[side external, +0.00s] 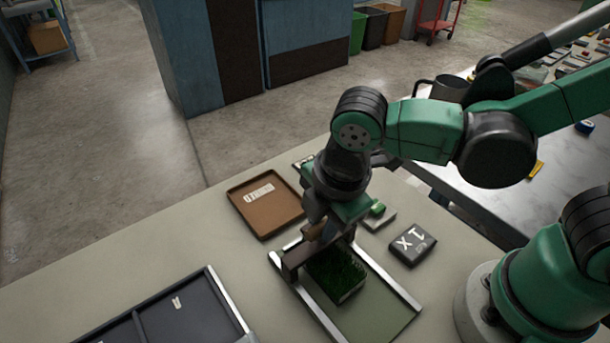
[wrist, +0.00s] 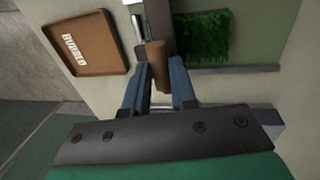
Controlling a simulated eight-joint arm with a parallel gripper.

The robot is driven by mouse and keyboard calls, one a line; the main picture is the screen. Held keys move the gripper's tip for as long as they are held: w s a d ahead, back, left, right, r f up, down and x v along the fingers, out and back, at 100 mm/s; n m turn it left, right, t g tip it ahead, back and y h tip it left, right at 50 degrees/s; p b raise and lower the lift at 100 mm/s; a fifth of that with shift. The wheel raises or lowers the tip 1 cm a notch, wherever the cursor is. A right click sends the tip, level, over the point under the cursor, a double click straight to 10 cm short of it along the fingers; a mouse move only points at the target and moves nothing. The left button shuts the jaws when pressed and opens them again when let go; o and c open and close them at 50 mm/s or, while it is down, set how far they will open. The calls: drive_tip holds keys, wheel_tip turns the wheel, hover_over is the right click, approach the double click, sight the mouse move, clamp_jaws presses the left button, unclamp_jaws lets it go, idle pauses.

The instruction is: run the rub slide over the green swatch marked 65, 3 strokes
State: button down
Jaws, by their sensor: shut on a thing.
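My gripper (side external: 316,229) is shut on the brown round handle (wrist: 157,62) of the rub slide. The slide's dark brown bar (side external: 291,262) lies across the far end of a pair of metal rails; its bar also shows in the wrist view (wrist: 164,14). A green grass-like swatch (side external: 337,274) lies between the rails, right beside the slide on the near side. It also shows in the wrist view (wrist: 205,38), to the right of the handle. I cannot read a number on it. My gripper partly hides the slide.
A brown tray (side external: 264,222) labelled RUBBED, without swatches, stands left of the rails. A dark divided tray (side external: 205,300) is at the lower left.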

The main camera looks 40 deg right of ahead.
drive_tip(key=shift+s, duration=0.1)
drive_tip(key=s, duration=1)
drive_tip(key=shift+s+a, duration=0.1)
drive_tip(key=shift+s, duration=1.1)
drive_tip(key=c, duration=0.7)
unclamp_jaws()
drive_tip(key=shift+s+r, duration=0.15)
drive_tip(key=shift+r, duration=0.75)
drive_tip(key=shift+s+r, duration=0.2)
drive_tip(key=shift+r, duration=0.75)
drive_tip(key=shift+s+r, duration=0.15)
drive_tip(key=shift+r, duration=0.75)
